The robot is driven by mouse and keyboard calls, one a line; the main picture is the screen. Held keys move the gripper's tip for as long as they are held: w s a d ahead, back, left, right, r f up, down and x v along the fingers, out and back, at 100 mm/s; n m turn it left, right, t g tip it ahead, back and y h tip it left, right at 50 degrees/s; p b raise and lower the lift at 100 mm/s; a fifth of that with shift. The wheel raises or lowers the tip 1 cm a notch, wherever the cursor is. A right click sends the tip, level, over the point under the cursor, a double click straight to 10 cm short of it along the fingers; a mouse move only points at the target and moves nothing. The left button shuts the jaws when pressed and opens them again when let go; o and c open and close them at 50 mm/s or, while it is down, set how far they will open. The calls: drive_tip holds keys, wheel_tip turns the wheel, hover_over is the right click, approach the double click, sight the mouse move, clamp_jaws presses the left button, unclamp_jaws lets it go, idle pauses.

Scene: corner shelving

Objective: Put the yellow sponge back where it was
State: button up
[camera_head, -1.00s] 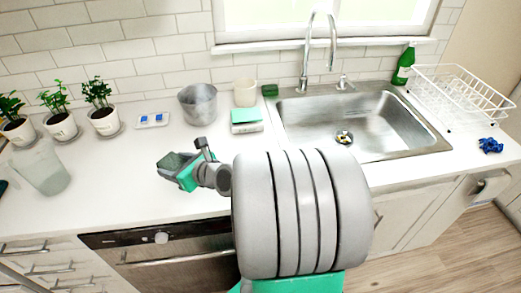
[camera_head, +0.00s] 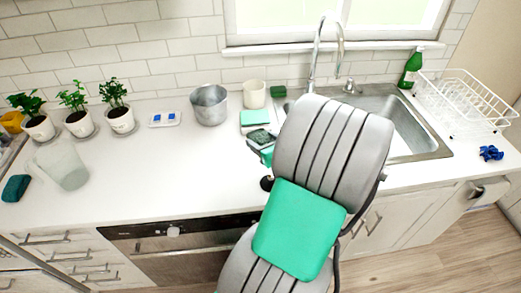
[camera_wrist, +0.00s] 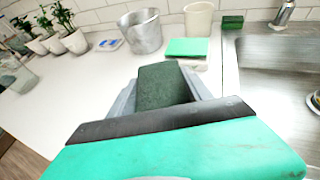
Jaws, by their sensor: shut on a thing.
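My gripper (camera_head: 262,138) is over the counter just left of the sink, close to the light green pad. In the wrist view my gripper (camera_wrist: 165,95) is shut on a block-shaped sponge (camera_wrist: 162,84) with a dark green face towards the camera. No yellow shows on this held sponge, and its underside and sides are mostly hidden. I cannot tell whether it touches the counter.
The light green pad (camera_head: 254,117), a metal pot (camera_head: 209,105), a cream cup (camera_head: 254,94) and a small dark green block (camera_head: 278,91) stand near my gripper. The sink (camera_head: 415,135) is to the right. The left-middle counter (camera_head: 150,180) is clear. A teal block (camera_head: 16,188) lies far left.

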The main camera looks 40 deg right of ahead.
drive_tip(key=w+d+f, duration=0.1)
drive_tip(key=f, duration=0.1)
drive_tip(key=w+f, duration=0.1)
drive_tip(key=f, duration=0.1)
drive_tip(key=w+d+f, duration=0.1)
drive_tip(key=shift+w+d+f, duration=0.3)
drive_tip(key=shift+w+f, duration=0.05)
drive_tip(key=shift+f, duration=0.05)
wheel_tip(320, 180, down, 3)
drive_tip(key=shift+r, duration=0.15)
drive_tip(key=shift+f, duration=0.25)
drive_tip(key=o, duration=1.4)
drive_tip(key=shift+d, duration=0.1)
drive_tip(key=shift+o, duration=0.2)
